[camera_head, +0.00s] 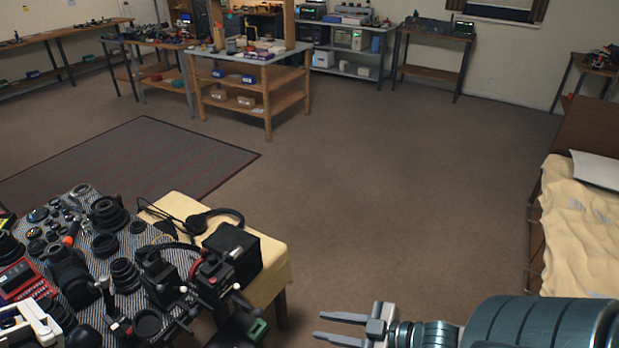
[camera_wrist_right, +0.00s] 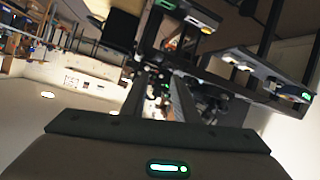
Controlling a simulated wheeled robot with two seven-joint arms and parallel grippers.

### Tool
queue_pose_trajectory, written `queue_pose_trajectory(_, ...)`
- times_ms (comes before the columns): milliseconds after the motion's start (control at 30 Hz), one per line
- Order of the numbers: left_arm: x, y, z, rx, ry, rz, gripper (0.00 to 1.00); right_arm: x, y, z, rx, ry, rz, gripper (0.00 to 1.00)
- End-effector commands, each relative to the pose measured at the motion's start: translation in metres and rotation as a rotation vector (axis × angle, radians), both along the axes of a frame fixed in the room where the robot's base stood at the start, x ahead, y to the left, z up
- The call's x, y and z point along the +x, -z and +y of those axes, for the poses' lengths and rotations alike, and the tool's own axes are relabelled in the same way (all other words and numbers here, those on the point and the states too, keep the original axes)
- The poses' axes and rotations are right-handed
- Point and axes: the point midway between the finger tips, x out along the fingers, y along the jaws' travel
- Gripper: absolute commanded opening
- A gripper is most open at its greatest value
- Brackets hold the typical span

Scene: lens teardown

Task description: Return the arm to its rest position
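My right arm (camera_head: 545,325) comes in at the lower right of the head view, a teal, ribbed arm with a grey wrist. My right gripper (camera_head: 318,326) points left with its two grey fingers apart and nothing between them. It is over the open floor, to the right of the camera-gear table and apart from it. In the right wrist view the two dark fingers (camera_wrist_right: 157,80) also stand apart, with no held object between them. My left gripper does not show in the head view.
A table with a striped cloth (camera_head: 85,265) full of lenses and camera gear stands at lower left. Beside it is a yellow-topped stool (camera_head: 275,265) with a black box and headphones. A bed (camera_head: 575,235) is at right. Brown floor (camera_head: 400,190) between is clear.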

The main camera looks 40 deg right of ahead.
Motion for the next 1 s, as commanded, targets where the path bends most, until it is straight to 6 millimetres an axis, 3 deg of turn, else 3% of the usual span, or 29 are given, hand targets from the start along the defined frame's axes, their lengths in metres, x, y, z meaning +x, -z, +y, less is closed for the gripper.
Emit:
queue_pose_trajectory(267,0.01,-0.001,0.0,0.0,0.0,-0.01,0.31,0.0,0.002,-0.001,-0.001,0.003,0.001,0.27)
queue_pose_trajectory(467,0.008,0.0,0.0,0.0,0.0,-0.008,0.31,0.003,0.029,-0.017,-0.019,0.052,0.027,0.27)
queue_pose_trajectory(567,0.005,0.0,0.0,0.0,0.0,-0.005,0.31,0.003,0.063,-0.035,-0.041,0.106,0.062,0.27)
queue_pose_trajectory(667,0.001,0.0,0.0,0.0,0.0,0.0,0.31,-0.001,0.11,-0.056,-0.067,0.177,0.115,0.27)
queue_pose_trajectory(800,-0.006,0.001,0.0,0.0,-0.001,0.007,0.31,-0.018,0.19,-0.081,-0.1,0.28,0.215,0.27)
queue_pose_trajectory(1000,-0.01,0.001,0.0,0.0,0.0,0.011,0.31,-0.06,0.303,-0.084,-0.134,0.388,0.384,0.27)
